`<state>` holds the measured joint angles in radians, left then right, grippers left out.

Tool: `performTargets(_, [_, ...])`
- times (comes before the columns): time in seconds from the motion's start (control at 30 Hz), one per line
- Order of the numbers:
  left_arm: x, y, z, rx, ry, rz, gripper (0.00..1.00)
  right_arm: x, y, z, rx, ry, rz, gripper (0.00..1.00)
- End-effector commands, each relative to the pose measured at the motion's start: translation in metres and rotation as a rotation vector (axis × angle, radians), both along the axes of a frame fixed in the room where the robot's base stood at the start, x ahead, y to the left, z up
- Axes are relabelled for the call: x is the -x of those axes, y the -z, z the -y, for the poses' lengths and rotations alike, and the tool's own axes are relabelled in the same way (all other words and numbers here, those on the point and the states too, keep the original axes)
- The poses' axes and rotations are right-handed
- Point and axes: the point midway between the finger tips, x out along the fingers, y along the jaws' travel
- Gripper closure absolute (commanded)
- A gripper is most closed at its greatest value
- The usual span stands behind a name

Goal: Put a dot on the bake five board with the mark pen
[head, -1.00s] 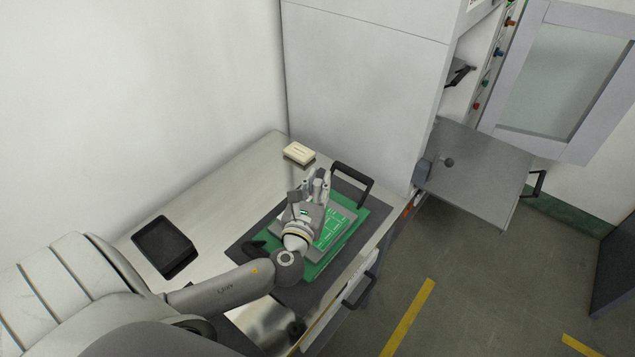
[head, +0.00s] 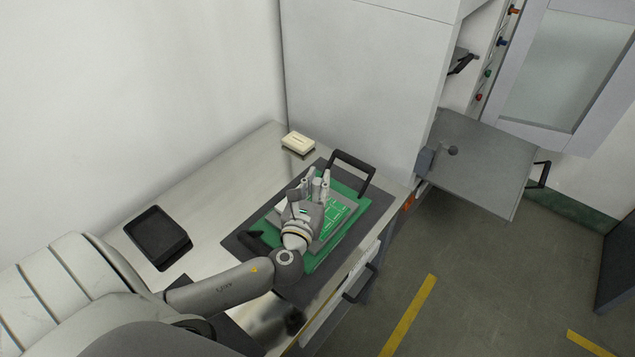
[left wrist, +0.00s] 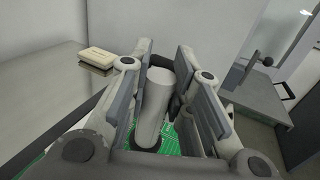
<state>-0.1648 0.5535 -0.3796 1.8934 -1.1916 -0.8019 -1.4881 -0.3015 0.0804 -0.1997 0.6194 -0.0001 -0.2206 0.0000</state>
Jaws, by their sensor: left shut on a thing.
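The mark pen is a pale grey cylinder (left wrist: 155,105) with a dark lower end, standing nearly upright between the fingers in the left wrist view. My left gripper (head: 318,182) is shut on it, over the green board; the gripper also shows in the left wrist view (left wrist: 165,75). The green board with pale printed lines (head: 335,222) lies in a grey and green fixture, partly hidden by the gripper and wrist. The pen's tip is hidden, so I cannot tell whether it touches the board. My right gripper is not in view.
The fixture has black handles (head: 352,162) and rests on a dark mat (head: 378,207) on the metal bench (head: 215,195). A cream block (head: 298,143) sits at the back, and a black tray (head: 157,236) at the left. A cabinet wall (head: 350,90) stands behind.

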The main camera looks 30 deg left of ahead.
Motion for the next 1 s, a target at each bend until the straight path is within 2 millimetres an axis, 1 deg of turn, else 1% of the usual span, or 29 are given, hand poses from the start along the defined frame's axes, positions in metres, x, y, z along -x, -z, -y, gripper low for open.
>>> performTargets(1.0, [0.000, 0.010, 0.000, 0.000, 0.000, 0.000, 0.96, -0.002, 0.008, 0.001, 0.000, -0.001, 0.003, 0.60])
